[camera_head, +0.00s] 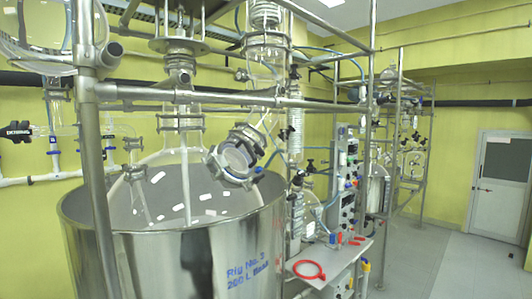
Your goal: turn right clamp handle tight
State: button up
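A clamped flange (234,160) with a round glass port sits tilted on the right shoulder of the large glass vessel (160,165). Metal clamp parts ring the flange, and a small blue piece (259,172) shows at its right side. I cannot tell which part is the right clamp handle, or whether it is tight or loose. My gripper is not in view.
Steel frame posts (92,130) and a horizontal bar (200,98) cross in front of the vessel. A shelf (340,262) with a red ring (308,269) stands right of the tub. Floor (440,265) is clear toward the door (502,170).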

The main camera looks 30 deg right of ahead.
aim_at(258, 152)
jog(key=k, duration=0.85)
jog(key=z, duration=1)
jog(key=i, duration=1.5)
jog(key=u, duration=0.35)
